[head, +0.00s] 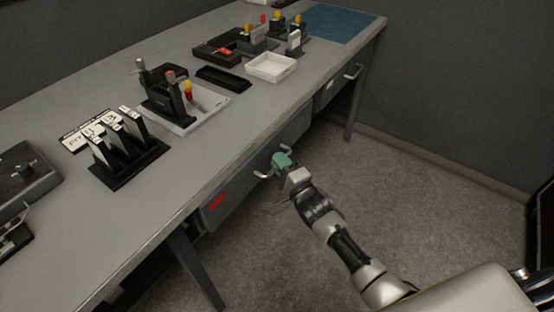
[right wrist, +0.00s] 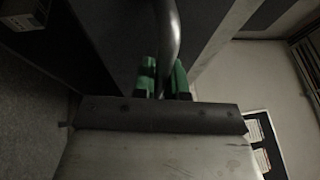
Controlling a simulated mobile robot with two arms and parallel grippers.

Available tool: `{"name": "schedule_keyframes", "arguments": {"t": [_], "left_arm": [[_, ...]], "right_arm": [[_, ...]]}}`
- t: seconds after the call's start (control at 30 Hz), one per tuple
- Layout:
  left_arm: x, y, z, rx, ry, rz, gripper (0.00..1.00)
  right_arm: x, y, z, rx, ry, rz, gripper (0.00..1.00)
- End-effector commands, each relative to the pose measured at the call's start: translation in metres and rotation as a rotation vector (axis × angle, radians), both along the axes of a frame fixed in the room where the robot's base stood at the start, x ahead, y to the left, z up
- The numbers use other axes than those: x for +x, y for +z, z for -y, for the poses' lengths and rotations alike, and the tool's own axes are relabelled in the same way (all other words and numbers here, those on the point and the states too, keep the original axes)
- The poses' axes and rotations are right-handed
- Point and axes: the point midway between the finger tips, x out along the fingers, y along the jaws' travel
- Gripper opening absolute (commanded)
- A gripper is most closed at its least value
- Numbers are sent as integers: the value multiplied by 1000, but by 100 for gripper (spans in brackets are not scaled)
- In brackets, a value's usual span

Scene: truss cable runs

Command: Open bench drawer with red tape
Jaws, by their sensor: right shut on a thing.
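The bench drawer (head: 232,197) under the near part of the bench carries a strip of red tape (head: 217,201) on its front. Its metal bar handle (head: 262,174) sticks out to the right of the tape. My right gripper (head: 281,160), with green fingers, is shut on this handle. In the right wrist view the handle (right wrist: 168,40) runs down between the green fingers (right wrist: 164,80). I cannot tell clearly whether the drawer front stands out from the bench. My left gripper is not in view.
The grey bench (head: 190,165) holds a black rack (head: 128,160), a tool holder on a light tray (head: 185,105), a white tray (head: 271,67) and a blue mat (head: 335,22). The floor (head: 400,185) right of the bench is clear.

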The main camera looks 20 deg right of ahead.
Motion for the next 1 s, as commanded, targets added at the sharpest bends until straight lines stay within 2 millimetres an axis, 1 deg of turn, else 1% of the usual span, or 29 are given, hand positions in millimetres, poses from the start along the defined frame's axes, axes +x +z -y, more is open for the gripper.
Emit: {"name": "schedule_keyframes", "arguments": {"t": [0.17,0.3,0.5,0.57,0.77,1.0], "left_arm": [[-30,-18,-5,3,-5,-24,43],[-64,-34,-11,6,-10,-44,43],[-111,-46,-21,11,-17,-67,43],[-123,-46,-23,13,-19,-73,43],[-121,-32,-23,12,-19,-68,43],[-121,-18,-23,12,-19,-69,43]], "right_arm": [[-20,2,16,-4,-1,-5,0],[-40,2,31,-5,-1,-6,0],[-69,2,54,-4,0,-6,0],[-78,2,61,-5,0,-7,0],[-112,2,87,-5,0,-7,0],[-164,1,128,-7,1,-8,0]]}}
